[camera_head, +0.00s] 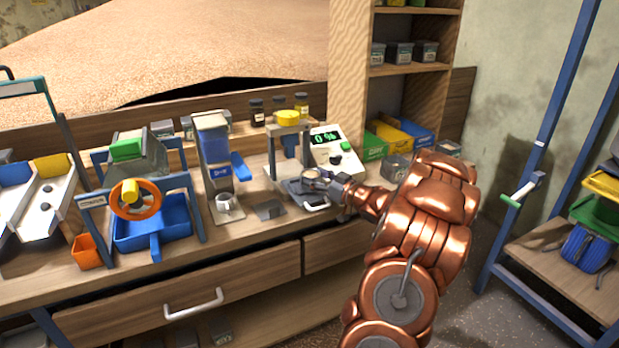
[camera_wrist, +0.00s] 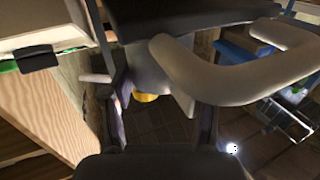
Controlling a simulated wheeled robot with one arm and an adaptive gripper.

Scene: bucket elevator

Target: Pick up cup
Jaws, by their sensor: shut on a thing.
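A small round grey cup (camera_head: 312,178) is at the front of the press-like device with the yellow knob. My gripper (camera_head: 325,184) reaches in from the right and is shut on this cup. In the wrist view my two dark fingers (camera_wrist: 160,112) stand either side of a grey tapered surface (camera_wrist: 152,78), which looks like the cup's side. Whether the cup touches the plate under it cannot be told. A second, pale cup (camera_head: 224,203) stands upright below the blue dispenser (camera_head: 214,150).
The press (camera_head: 288,135) and a white display unit (camera_head: 333,150) stand close around my gripper. A pale loop handle (camera_wrist: 245,75) is close in the wrist view. A blue frame with an orange wheel (camera_head: 136,200) is to the left. A blue-post rack (camera_head: 545,130) stands right.

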